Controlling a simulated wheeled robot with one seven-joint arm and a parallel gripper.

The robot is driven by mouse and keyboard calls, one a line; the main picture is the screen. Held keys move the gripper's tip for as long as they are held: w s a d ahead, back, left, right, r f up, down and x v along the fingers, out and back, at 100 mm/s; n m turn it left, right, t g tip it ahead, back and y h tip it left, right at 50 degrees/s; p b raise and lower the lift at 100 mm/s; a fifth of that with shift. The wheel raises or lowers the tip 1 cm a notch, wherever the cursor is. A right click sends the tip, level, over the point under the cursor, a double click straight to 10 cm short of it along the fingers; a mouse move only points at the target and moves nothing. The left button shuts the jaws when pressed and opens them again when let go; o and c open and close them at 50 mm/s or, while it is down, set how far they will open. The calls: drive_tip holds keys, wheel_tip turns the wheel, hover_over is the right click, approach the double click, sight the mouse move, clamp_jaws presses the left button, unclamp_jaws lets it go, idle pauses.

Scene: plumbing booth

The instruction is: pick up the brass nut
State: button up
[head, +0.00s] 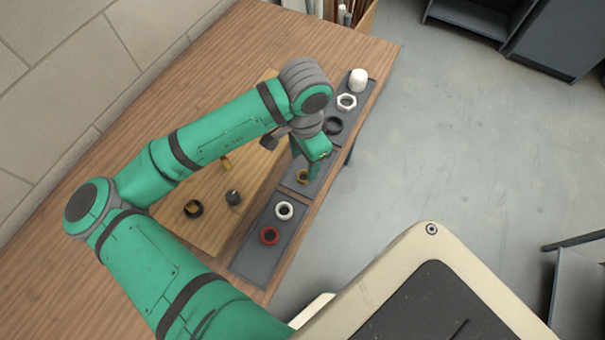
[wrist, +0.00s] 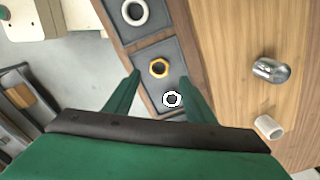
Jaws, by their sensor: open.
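The brass nut (wrist: 159,68) is a gold hexagonal ring lying flat in a dark grey tray compartment (wrist: 146,52). It also shows in the head view (head: 302,177), partly hidden by my gripper. My gripper (wrist: 160,77) is open and empty above the tray. In the wrist view its two green fingers stand left and right of the nut, with the nut between and a little beyond the tips. The fingers look apart from the nut; the exact height cannot be told. A small white ring with a dark centre (wrist: 172,99) lies beside the nut, between the fingers.
A white ring (head: 284,210) and a red ring (head: 270,235) lie in the nearer compartment. A black ring (head: 333,125), white hex nut (head: 346,102) and white cap (head: 358,80) lie farther along.

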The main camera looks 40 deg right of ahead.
sight(304, 178)
drive_tip(key=shift+s+f, duration=0.1)
drive_tip(key=shift+f, duration=2.75)
drive_tip(key=shift+c, duration=0.6)
drive_tip(key=c, duration=1)
